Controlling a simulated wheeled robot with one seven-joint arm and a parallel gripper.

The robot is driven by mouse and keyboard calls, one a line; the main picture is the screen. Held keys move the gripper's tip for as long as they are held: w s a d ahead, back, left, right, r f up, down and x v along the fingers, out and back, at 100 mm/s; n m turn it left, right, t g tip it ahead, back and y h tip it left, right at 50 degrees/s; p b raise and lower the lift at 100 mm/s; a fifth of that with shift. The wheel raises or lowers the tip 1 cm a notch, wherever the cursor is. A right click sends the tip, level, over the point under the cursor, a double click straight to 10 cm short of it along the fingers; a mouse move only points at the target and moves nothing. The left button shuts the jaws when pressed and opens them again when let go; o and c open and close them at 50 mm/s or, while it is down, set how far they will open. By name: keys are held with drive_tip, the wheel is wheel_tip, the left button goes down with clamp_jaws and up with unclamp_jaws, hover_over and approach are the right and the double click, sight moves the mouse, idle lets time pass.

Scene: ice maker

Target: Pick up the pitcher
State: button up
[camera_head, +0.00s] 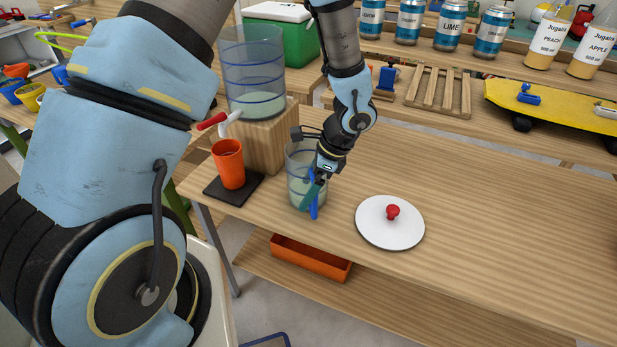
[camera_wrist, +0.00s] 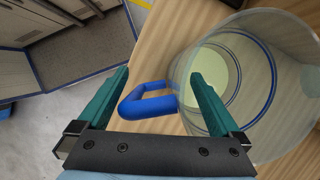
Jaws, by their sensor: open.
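The pitcher (camera_head: 299,172) is a clear, upright container with blue rings, a pale greenish content and a blue handle (camera_head: 313,207). It stands on the wooden table near its front edge. My gripper (camera_head: 314,192) points down at the handle side of the pitcher. In the wrist view, the open teal fingers of my gripper (camera_wrist: 159,73) lie on either side of the blue handle (camera_wrist: 147,102), with gaps visible. The right finger overlaps the pitcher (camera_wrist: 262,70) in the picture; I cannot tell whether they touch.
An orange cup (camera_head: 229,166) stands on a dark mat (camera_head: 241,191) left of the pitcher. Behind is a clear dispenser (camera_head: 252,75) on a wooden block (camera_head: 262,140). A white lid (camera_head: 376,232) with a red knob lies right of the pitcher.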

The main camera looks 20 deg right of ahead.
drive_tip(key=shift+f, duration=0.15)
clamp_jaws()
idle(0.8)
